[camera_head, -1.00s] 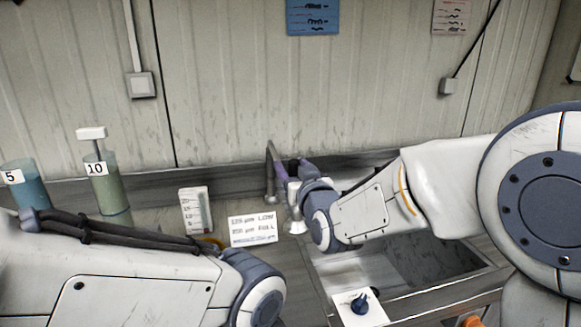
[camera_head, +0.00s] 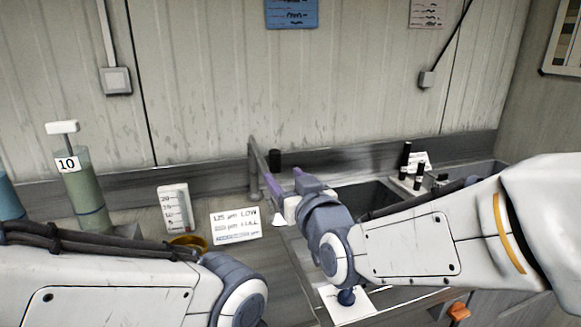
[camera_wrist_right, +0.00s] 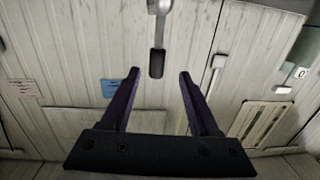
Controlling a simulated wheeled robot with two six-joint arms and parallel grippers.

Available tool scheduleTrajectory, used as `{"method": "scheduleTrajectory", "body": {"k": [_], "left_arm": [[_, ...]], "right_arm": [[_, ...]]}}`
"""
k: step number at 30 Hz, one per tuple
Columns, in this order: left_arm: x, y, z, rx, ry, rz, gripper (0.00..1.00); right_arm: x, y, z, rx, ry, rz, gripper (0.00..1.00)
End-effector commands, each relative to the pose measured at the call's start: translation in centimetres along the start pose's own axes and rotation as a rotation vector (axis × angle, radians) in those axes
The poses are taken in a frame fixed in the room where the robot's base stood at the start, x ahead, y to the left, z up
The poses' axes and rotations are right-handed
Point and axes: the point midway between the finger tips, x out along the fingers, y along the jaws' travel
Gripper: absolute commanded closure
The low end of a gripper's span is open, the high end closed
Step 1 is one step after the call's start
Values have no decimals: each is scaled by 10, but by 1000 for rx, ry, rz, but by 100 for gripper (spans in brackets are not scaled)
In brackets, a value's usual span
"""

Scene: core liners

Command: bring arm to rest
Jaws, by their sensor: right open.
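My right arm reaches in from the right in the head view. Its gripper (camera_head: 285,179) points toward the back wall beside the grey tap pipe (camera_head: 257,155). In the right wrist view the two purple fingers (camera_wrist_right: 158,74) stand apart with nothing held between them. A metal piece with a black end (camera_wrist_right: 157,55) shows beyond and between the fingertips there; I cannot tell if it touches them. My left arm (camera_head: 120,285) lies across the lower left of the head view, and its gripper is out of the picture.
A green cylinder marked 10 (camera_head: 86,195), a white scale block (camera_head: 174,208) and a lettered card (camera_head: 236,226) stand left of the right gripper. The sink (camera_head: 372,197) lies behind my right forearm. Black bottles (camera_head: 405,155) stand at the back right.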

Motion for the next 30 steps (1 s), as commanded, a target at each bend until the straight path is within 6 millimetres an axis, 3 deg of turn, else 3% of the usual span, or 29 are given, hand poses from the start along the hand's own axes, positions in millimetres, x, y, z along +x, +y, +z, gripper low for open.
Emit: {"method": "scheduleTrajectory", "body": {"k": [4,7,12,15,18,22,25,30], "left_arm": [[0,0,0,0,0,0,50],[0,0,0,0,0,0,50],[0,0,0,0,0,0,50],[0,0,0,0,0,0,50],[0,0,0,0,0,0,50],[0,0,0,0,0,0,50],[0,0,0,0,0,0,50],[0,0,0,0,0,0,50]], "right_arm": [[-15,-20,44,6,-206,-65,38],[-43,-37,90,1,-434,-125,38],[-120,-55,162,-29,-852,-207,38],[-172,-56,189,-61,-1077,-235,38],[-218,-53,205,-92,-1262,-247,38],[-257,-46,213,-124,-1414,-250,38],[-271,-43,214,-135,-1470,-249,38],[-274,-42,215,-137,-1484,-248,38]]}}
